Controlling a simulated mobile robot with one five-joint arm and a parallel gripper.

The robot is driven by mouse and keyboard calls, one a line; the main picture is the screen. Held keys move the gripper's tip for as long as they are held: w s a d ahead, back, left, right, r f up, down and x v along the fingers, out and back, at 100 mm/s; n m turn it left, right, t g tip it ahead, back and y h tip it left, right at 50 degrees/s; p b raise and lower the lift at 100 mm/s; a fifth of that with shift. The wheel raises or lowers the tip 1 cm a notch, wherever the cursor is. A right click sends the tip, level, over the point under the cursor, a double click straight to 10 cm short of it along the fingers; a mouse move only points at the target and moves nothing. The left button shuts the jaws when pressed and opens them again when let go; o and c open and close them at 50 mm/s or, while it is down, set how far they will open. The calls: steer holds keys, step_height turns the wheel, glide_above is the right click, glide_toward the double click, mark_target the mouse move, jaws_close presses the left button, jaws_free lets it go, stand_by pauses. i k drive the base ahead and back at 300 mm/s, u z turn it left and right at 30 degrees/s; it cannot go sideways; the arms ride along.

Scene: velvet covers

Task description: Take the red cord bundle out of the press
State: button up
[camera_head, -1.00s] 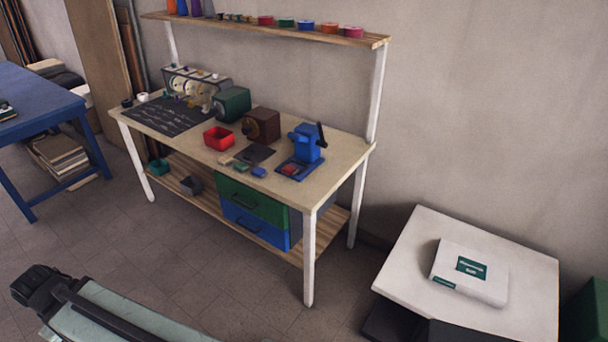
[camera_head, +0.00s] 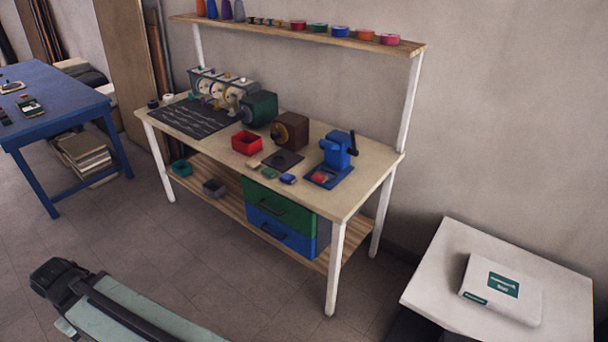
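The blue press (camera_head: 338,150) stands near the right end of the workbench, with a dark lever on its upper right. The red cord bundle (camera_head: 319,177) is a small red shape on the press's blue base, at the front below its head. It is too small to tell whether the press clamps it. Part of my arm (camera_head: 62,282) shows at the lower left, well away from the bench. My gripper's fingers are not visible.
The workbench (camera_head: 370,182) also holds a red bin (camera_head: 246,143), a brown machine (camera_head: 290,131), a green machine (camera_head: 259,108) and a dark plate (camera_head: 283,161). A white table (camera_head: 433,285) stands at the right, a blue table (camera_head: 62,105) at the left. Floor before the bench is clear.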

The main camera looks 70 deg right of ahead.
mark_target(318, 177)
steer(key=z, duration=0.5)
steer(key=i, duration=1.35)
steer(key=z, duration=1.1)
steer(key=k, duration=0.85)
steer(key=z, duration=0.15)
steer(key=i, duration=1.45)
steer(key=u, duration=0.05)
